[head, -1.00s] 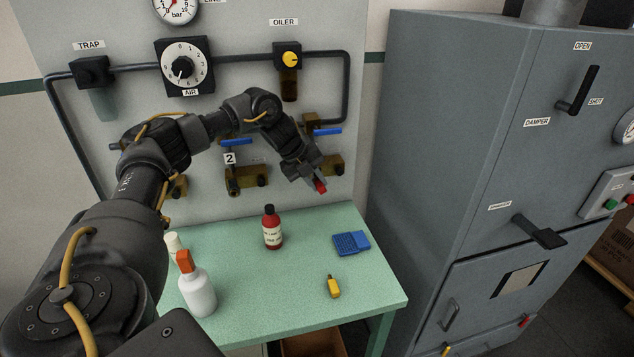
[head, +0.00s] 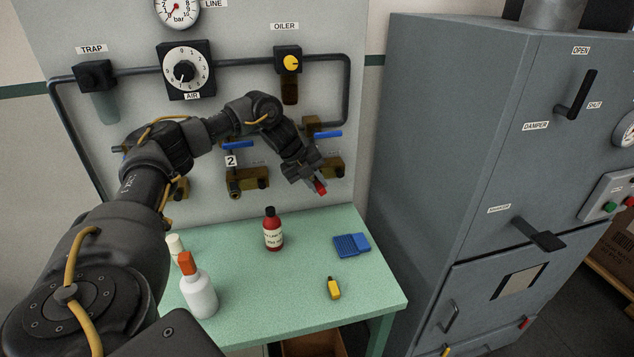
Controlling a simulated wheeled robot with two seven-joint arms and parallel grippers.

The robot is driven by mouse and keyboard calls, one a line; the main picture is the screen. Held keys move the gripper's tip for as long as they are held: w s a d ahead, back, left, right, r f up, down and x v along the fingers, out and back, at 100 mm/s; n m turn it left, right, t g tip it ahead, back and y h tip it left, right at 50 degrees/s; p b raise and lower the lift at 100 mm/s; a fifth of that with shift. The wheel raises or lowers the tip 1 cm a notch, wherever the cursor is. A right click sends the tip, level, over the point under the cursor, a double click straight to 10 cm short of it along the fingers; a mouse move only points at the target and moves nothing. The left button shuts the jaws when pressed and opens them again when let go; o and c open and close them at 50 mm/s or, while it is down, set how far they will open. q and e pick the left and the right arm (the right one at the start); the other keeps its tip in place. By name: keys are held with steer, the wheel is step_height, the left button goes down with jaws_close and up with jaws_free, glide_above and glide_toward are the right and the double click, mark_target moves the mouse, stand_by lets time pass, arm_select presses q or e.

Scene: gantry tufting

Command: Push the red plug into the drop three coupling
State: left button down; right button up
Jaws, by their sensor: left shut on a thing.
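My left gripper (head: 317,185) is shut on the red plug (head: 321,188) and holds it above the back right of the green table. The brass coupling at the right drop (head: 336,168), under a blue valve handle (head: 328,134), is just behind and right of the gripper. My gripper and wrist partly hide this drop, and its number label does not show. I cannot tell whether the plug touches the coupling. The drop two coupling (head: 252,179), with a "2" label, is farther left. My right gripper is not in view.
The green table (head: 300,277) holds a red bottle (head: 273,229), a white spray bottle with an orange top (head: 198,287), a blue case (head: 351,244) and a small yellow item (head: 334,288). A grey cabinet (head: 440,130) stands close on the right.

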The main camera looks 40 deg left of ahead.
arm_select(q)
steer(key=shift+a+r, duration=0.1)
steer(key=shift+r, duration=0.05)
stand_by(0.4)
stand_by(0.4)
steer(key=c, duration=1.2)
jaws_free()
steer(key=shift+f, duration=0.2)
steer(key=shift+s+r, duration=0.1)
steer(key=shift+r, duration=0.3)
steer(key=v, duration=1)
steer(key=shift+s+b, duration=0.15)
steer(key=shift+b, duration=0.2)
